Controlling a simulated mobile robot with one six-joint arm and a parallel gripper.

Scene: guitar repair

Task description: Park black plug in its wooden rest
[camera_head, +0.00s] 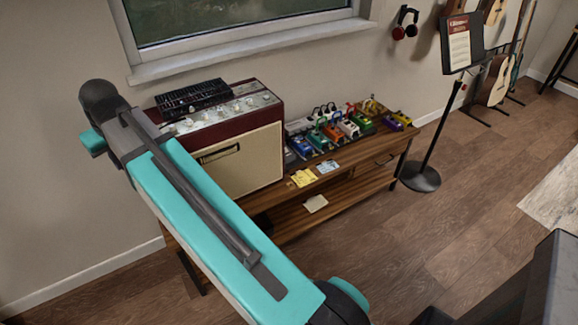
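I cannot make out the black plug or its wooden rest in the head view. My teal and grey arm crosses the left and middle of the picture and covers part of the bench and amplifier. My gripper is not in view, so I cannot tell whether it holds anything. A wooden bench (345,163) stands along the wall under the window. Several coloured effect pedals and their plugs and cables sit on its right part, including a blue pedal (319,141). The plugs there are too small to tell apart.
A dark red and cream amplifier (245,160) with a black unit (192,97) on top stands on the bench. Wooden floor in front is open.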

